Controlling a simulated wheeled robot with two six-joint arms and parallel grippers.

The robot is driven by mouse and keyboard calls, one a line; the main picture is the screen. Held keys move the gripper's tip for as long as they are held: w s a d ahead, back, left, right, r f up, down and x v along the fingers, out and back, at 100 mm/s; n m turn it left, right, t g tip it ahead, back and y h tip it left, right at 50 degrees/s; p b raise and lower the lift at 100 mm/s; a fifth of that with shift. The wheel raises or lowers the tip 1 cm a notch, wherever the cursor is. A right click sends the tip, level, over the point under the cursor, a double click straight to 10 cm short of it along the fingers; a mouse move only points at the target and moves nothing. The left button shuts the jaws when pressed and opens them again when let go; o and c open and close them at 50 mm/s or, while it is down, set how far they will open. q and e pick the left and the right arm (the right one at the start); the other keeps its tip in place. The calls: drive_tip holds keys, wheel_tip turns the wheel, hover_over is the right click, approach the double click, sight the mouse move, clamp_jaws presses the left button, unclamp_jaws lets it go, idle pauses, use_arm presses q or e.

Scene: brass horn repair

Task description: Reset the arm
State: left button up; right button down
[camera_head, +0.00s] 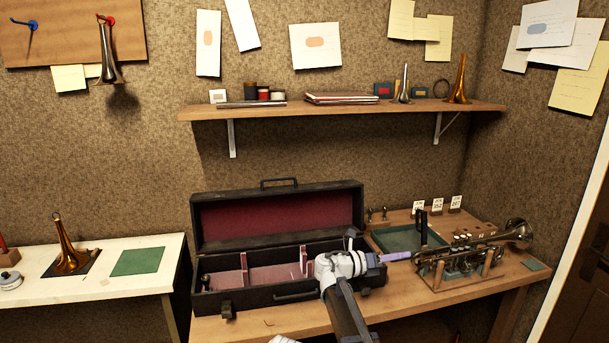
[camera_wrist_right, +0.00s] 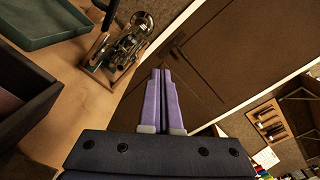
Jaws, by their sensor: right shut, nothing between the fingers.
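My right arm comes up from the bottom of the head view, and its gripper (camera_head: 397,256) points right with purple fingers. In the right wrist view the purple fingers (camera_wrist_right: 161,98) lie together, shut and empty. My left gripper is in neither view.
An open black case (camera_head: 278,298) with a red lining stands on the wooden bench. A trumpet (camera_head: 470,250) rests on a wooden stand, near a green tray (camera_head: 395,238). A shelf (camera_head: 340,109) hangs above. A white table (camera_head: 100,286) holds a brass bell (camera_head: 68,252) and green mat (camera_head: 138,261).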

drive_tip(key=s+a+f+m+g+y, duration=0.1)
drive_tip(key=s+a+f+m+y, duration=0.3)
drive_tip(key=s+f+m, duration=0.25)
drive_tip(key=s+a+f+m+g+y, duration=0.1)
drive_tip(key=s+a+f+m+y, duration=0.25)
drive_tip(key=s+f+m, duration=0.35)
drive_tip(key=s+a+f+m+g+y, duration=0.1)
drive_tip(key=s+a+f+m+y, duration=0.2)
drive_tip(key=s+a+m, duration=0.3)
drive_tip(key=s+a+f+m+g+y, duration=0.1)
drive_tip(key=s+a+f+m+y, duration=0.3)
drive_tip(key=s, duration=0.9)
drive_tip(key=a+m+y, duration=0.1)
drive_tip(key=a, duration=0.2)
drive_tip(key=shift+a+m+g, duration=0.25)
drive_tip(key=shift+m+g, duration=0.1)
drive_tip(key=shift+g, duration=0.05)
